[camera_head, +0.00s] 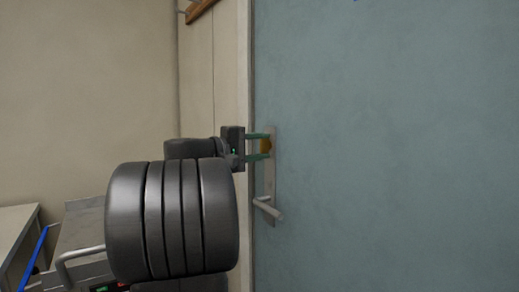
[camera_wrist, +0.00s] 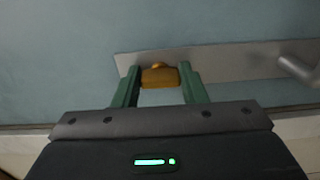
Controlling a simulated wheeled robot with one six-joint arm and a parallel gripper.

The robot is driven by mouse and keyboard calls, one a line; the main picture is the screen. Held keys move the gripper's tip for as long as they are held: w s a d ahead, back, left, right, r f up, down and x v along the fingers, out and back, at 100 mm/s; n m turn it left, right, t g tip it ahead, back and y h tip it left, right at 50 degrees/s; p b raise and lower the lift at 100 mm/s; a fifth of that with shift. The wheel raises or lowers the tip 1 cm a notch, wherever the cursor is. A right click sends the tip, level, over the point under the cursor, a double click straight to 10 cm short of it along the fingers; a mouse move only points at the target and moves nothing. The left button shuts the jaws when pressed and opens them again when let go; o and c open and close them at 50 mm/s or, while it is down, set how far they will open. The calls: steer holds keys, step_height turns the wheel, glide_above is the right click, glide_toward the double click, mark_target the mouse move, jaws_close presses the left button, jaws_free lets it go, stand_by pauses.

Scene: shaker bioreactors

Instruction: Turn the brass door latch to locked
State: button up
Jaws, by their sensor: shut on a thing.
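The brass door latch (camera_head: 266,145) sits on a grey metal plate (camera_head: 271,183) on the blue-grey door (camera_head: 390,150). My gripper (camera_head: 262,146) reaches it from the left, with its two green fingers above and below the latch. In the wrist view the latch (camera_wrist: 160,77) is between the green fingers of my gripper (camera_wrist: 160,85), which are shut on it. The fingers hide part of the latch, and I cannot tell its exact turn angle.
A lever handle (camera_head: 268,208) sticks out of the plate below the latch; it also shows at the right in the wrist view (camera_wrist: 300,68). A grey metal cart (camera_head: 82,235) and a table (camera_head: 17,222) stand at the lower left. The door frame (camera_head: 245,80) runs beside the plate.

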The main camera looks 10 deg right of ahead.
steer(key=o, duration=1)
steer(key=p+v, duration=0.1)
steer(key=v, duration=1.2)
steer(key=shift+a, duration=0.4)
steer(key=shift+d, duration=0.15)
steer(key=b+x, duration=0.1)
steer(key=x, duration=1.2)
steer(key=shift+d, duration=0.3)
